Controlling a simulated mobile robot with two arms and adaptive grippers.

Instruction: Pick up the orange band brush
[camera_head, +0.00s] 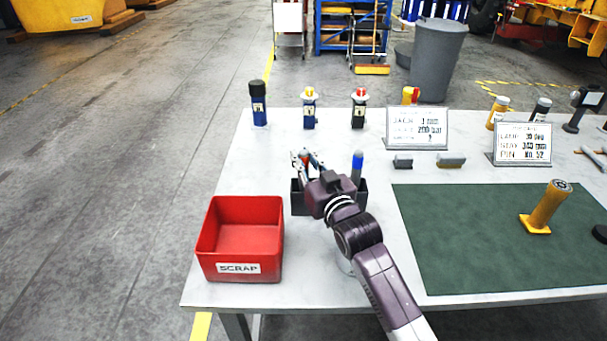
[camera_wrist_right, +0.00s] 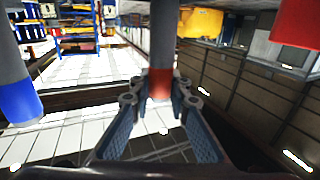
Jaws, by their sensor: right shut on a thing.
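My right gripper (camera_head: 306,158) reaches over a small dark holder (camera_head: 299,203) on the bench. In the right wrist view, its fingers (camera_wrist_right: 158,92) are closed around a grey handle with a red-orange band, the orange band brush (camera_wrist_right: 162,45). In the head view only a small reddish bit shows between the fingers; my wrist hides much of the holder. A blue-tipped brush (camera_head: 357,165) stands upright at the holder's right side; a grey handle with a blue band (camera_wrist_right: 20,95) shows at the left of the wrist view. My left gripper is not in view.
A red scrap bin (camera_head: 240,272) stands left of the holder near the bench's front edge. A green mat (camera_head: 450,235) with a yellow-based post (camera_head: 548,207) lies to the right. Two signs (camera_head: 416,128) and several bottles stand behind. The bench between bin and bottles is clear.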

